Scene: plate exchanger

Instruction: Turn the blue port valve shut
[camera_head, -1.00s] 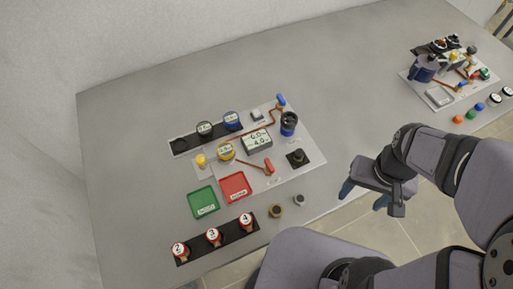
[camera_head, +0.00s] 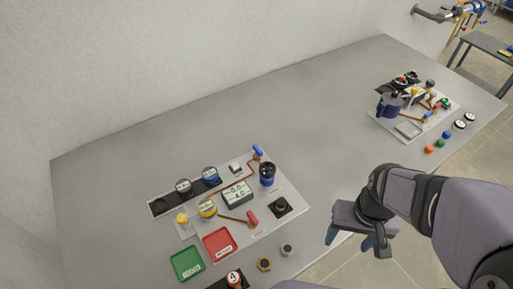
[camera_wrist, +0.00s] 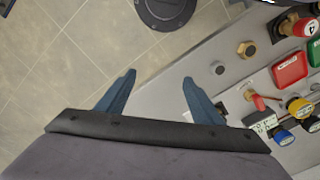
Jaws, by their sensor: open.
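A lever valve with a blue handle (camera_head: 258,153) sits at the back edge of the near grey panel, at the end of a copper pipe. A second blue lever (camera_head: 427,116) shows small on the far panel. I cannot tell from labels which is the blue port valve. My gripper (camera_head: 348,240) is open and empty, over the table's front edge, in front and to the right of the near panel. In the wrist view its two blue fingers (camera_wrist: 158,76) are apart with nothing between them. No blue lever is clear in the wrist view.
The near panel holds a red-handled lever (camera_head: 252,218), a dark blue-banded cylinder (camera_head: 267,174), a display box (camera_head: 236,194) and round gauges. Green (camera_head: 187,263) and red (camera_head: 219,243) trays lie in front. Bare table (camera_head: 320,130) separates the panels.

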